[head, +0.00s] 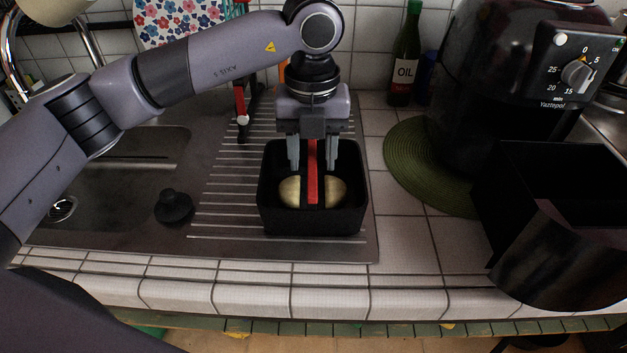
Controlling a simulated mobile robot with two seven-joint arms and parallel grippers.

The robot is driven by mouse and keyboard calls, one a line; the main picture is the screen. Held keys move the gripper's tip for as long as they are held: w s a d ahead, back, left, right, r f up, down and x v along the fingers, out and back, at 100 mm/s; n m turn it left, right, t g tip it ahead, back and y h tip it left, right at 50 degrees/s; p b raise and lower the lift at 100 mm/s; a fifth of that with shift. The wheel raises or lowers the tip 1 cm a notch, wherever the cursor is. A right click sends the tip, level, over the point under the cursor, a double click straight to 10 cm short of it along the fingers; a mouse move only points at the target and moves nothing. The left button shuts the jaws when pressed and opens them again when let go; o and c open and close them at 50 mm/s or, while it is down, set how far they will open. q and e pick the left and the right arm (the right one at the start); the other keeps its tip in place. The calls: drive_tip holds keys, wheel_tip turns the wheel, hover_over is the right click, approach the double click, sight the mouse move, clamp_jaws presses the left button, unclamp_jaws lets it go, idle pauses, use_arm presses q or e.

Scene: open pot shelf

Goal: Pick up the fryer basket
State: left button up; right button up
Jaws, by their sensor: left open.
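The fryer basket (312,222) is a black open box on the ribbed steel drainboard, in the middle of the head view. A red handle strip (313,185) stands up along its middle. Yellowish rounded pieces (290,191) lie inside, on both sides of the strip. My left gripper (312,168) points down over the basket from behind. Its jaws are open, with one finger on each side of the red strip and a gap visible. Whether a finger touches the strip, I cannot tell. My right gripper is not in view.
A black air fryer (500,80) stands at the right on a round green mat (415,160), with an open black drawer (550,250) in front. An oil bottle (405,60) stands at the back. A black sink plug (173,207) lies left of the basket. Tiles right of the basket are clear.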

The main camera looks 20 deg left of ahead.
use_arm(q)
wheel_tip(320, 180, down, 4)
drive_tip(key=shift+f+p, duration=0.1)
drive_tip(key=shift+p, duration=0.2)
drive_tip(key=shift+w, duration=0.1)
clamp_jaws()
drive_tip(key=shift+r, duration=0.25)
